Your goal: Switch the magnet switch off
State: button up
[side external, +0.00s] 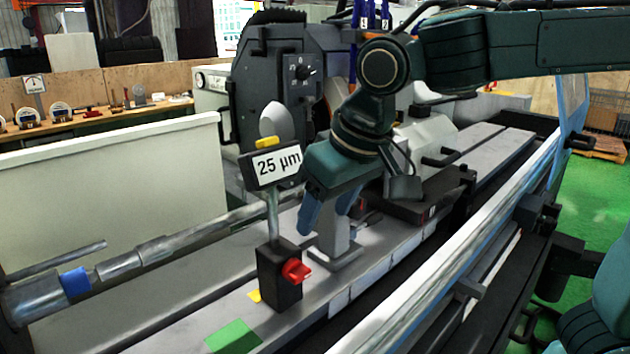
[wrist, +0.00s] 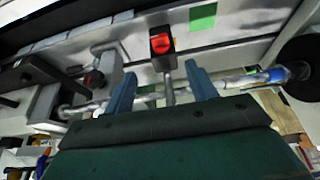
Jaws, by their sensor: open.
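The magnet switch is a red knob (side external: 295,271) on the front of a black box (side external: 275,285), standing on the grey machine table (side external: 225,305). A post rises from the box to a sign reading 25 µm (side external: 277,164). In the wrist view the red knob (wrist: 160,43) shows at the upper middle, beyond the fingertips. My gripper (side external: 325,215) is open with two blue fingers, above and to the right of the knob in the side view, apart from it. In the wrist view my gripper (wrist: 161,80) has nothing clearly held between its fingers.
A grey upright (side external: 336,235) stands on the table just right of the box. A green patch (side external: 233,337) lies on the table to the left. The metal spindle (side external: 130,260) runs behind. A long rail (side external: 470,235) borders the front.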

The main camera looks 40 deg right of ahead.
aim_at(300, 272)
jog(key=x, duration=1.3)
jog(key=shift+f, duration=0.25)
jog(key=c, duration=1)
